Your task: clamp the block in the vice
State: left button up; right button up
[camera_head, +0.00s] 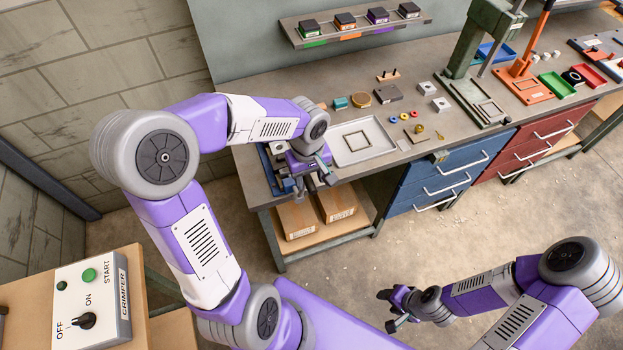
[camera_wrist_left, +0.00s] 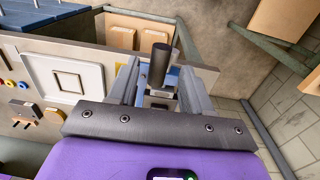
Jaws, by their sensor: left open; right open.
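A blue fixture, apparently the vice (camera_head: 264,171), sits at the left end of the bench, largely covered by my left arm. A small pale metal piece (camera_head: 278,147) shows beside it; I cannot tell whether this is the block or part of the vice. My left gripper (camera_head: 314,182) is over the bench's front left edge, open. In the left wrist view, a dark cylindrical bar (camera_wrist_left: 160,65) stands between its fingers, with blue and pale metal parts behind; contact cannot be told. My right gripper (camera_head: 388,310) is open and empty, over the floor away from the bench.
A pale tray (camera_head: 378,152) with a square frame lies right of my left gripper. Small parts, a dark block (camera_head: 387,93) and a green press (camera_head: 467,50) stand farther right. Cardboard boxes (camera_head: 297,216) sit below. A crimper control box (camera_head: 95,300) is at lower left.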

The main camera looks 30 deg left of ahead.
pick_arm(q)
jog(key=shift+f, duration=1.2)
grip_shut()
